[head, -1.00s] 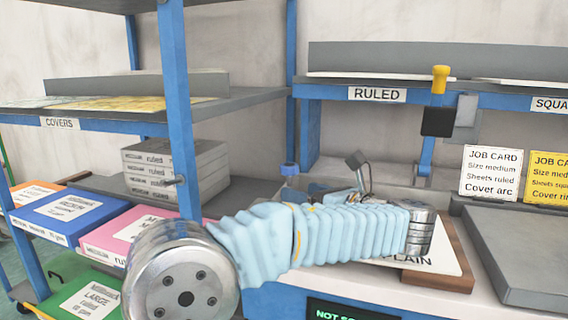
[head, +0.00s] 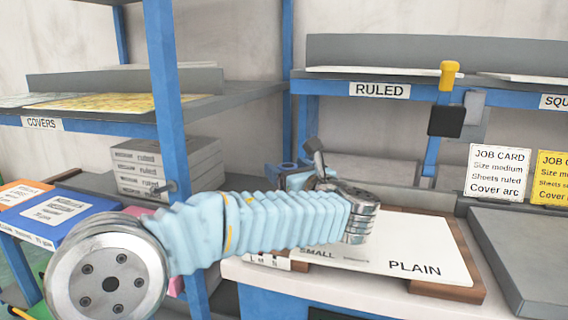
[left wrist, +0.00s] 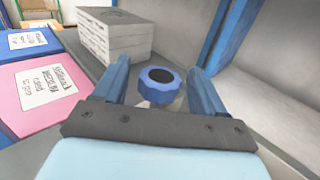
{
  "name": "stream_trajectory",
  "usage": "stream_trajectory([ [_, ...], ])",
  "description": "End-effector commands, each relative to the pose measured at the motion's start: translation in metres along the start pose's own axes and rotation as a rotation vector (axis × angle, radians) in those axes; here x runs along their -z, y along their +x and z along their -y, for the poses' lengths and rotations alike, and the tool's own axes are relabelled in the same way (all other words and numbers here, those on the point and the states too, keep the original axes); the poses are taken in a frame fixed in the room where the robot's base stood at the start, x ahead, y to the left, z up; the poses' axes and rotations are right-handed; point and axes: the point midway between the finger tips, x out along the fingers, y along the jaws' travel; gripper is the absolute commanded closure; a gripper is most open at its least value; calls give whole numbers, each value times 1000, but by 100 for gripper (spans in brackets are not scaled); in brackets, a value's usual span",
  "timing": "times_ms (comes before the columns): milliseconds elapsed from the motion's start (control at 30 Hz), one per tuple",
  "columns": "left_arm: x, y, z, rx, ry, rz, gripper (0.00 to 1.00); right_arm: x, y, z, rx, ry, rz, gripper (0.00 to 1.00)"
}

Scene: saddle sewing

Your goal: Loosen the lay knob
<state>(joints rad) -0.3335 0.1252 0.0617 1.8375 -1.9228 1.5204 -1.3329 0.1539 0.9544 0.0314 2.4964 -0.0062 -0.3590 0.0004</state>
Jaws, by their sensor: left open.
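The lay knob, a blue ribbed knob with a dark top (left wrist: 160,77), stands upright on the grey surface in the left wrist view. My left gripper (left wrist: 158,88) is open, with one blue finger on each side of the knob. Gaps seem to show between fingers and knob; I cannot tell whether either touches. In the head view my left gripper (head: 283,174) reaches to the back of the bench, and the knob cannot be made out clearly beside its blue fingers. My right gripper is in neither view.
A stack of grey ruled boxes (head: 140,168) stands left of the gripper. A blue post (head: 168,100) rises in front of them. A PLAIN sheet on a wooden board (head: 430,245) lies to the right. A grey slab (head: 525,255) is at far right. The RULED shelf (head: 330,88) hangs above.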

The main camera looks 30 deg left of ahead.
Motion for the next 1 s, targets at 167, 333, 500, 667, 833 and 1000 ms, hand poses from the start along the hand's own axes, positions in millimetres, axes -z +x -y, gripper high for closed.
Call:
stream_trajectory([
  [167,0,19,0,-1,1,0,29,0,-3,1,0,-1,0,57],
  [333,0,24,0,0,0,0,29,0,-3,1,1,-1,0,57],
  [500,0,23,0,0,0,0,29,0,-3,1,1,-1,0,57],
  [667,0,23,0,0,0,0,53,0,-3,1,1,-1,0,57],
  [833,0,23,0,0,0,0,79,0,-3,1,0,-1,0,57],
  [1000,0,23,0,-7,-1,0,80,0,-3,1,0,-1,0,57],
])
